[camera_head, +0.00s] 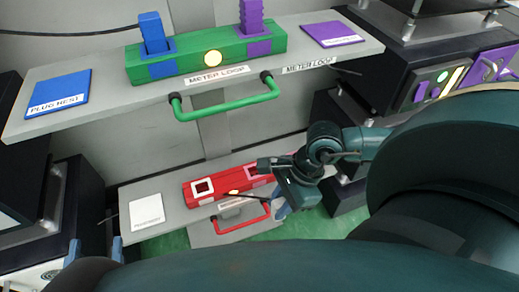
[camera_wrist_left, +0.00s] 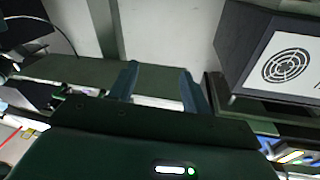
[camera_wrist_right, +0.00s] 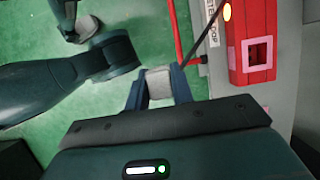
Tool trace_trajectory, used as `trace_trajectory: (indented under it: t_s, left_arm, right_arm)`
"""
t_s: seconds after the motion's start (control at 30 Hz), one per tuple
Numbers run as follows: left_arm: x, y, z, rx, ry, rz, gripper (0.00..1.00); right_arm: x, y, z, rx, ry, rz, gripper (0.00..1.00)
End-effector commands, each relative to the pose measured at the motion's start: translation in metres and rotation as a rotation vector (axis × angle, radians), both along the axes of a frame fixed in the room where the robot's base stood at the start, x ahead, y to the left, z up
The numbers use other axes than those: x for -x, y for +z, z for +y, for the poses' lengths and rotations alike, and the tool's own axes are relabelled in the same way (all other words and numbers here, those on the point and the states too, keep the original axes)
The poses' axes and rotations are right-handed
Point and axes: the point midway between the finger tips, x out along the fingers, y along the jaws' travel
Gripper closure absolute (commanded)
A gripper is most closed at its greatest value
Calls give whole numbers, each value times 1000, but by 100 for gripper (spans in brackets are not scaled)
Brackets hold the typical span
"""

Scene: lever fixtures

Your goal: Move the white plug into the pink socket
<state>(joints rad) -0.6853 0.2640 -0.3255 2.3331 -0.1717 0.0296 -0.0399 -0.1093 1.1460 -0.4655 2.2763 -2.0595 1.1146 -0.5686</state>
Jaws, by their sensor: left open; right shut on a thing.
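The red fixture (camera_head: 229,184) on the lower grey shelf has a white-framed socket (camera_head: 203,187) on its left, with nothing standing in it. The pink socket (camera_head: 257,172) is on its right end, partly behind my right arm; in the right wrist view the pink socket (camera_wrist_right: 258,53) is empty. My right gripper (camera_head: 283,211) is in front of the shelf. Its fingers (camera_wrist_right: 159,88) are shut on a light grey-white block, which looks like the white plug (camera_wrist_right: 159,80), beside and apart from the fixture. My left gripper (camera_head: 97,250) is open and empty at lower left.
A red handle (camera_head: 243,226) sticks out from the lower shelf near my right gripper. A white pad (camera_head: 146,211) lies on that shelf's left. Above are a green fixture (camera_head: 205,58) with blue and purple plugs, and a green handle (camera_head: 224,112). Dark cabinets flank both sides.

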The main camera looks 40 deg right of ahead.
Motion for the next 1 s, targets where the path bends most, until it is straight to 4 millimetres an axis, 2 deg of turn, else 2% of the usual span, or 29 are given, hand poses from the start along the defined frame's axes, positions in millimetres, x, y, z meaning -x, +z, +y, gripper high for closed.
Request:
trace_trajectory:
  t_s: [0.03,0.1,0.4,0.5,0.63,0.77,1.0]
  left_arm:
    - [0,-3,-1,0,-5,-11,52]
    - [1,-3,-3,2,-13,-35,52]
    - [2,-2,-6,30,-32,-75,52]
    - [1,-2,-7,43,-35,-77,52]
    - [0,-1,-7,54,-36,-78,52]
    - [0,-2,-7,58,-38,-77,52]
    - [-1,-9,-9,87,-43,-64,52]
  right_arm:
    - [-16,-1,-3,-2,-6,-9,100]
    - [-35,-1,-7,-4,-6,-8,100]
    - [-113,-1,-25,-5,-5,-6,100]
    - [-133,-1,-30,-5,-5,-5,100]
    - [-148,0,-34,-2,-2,-3,100]
    - [-151,-4,-36,-2,-1,0,100]
    - [-151,-36,-36,-2,-2,2,100]
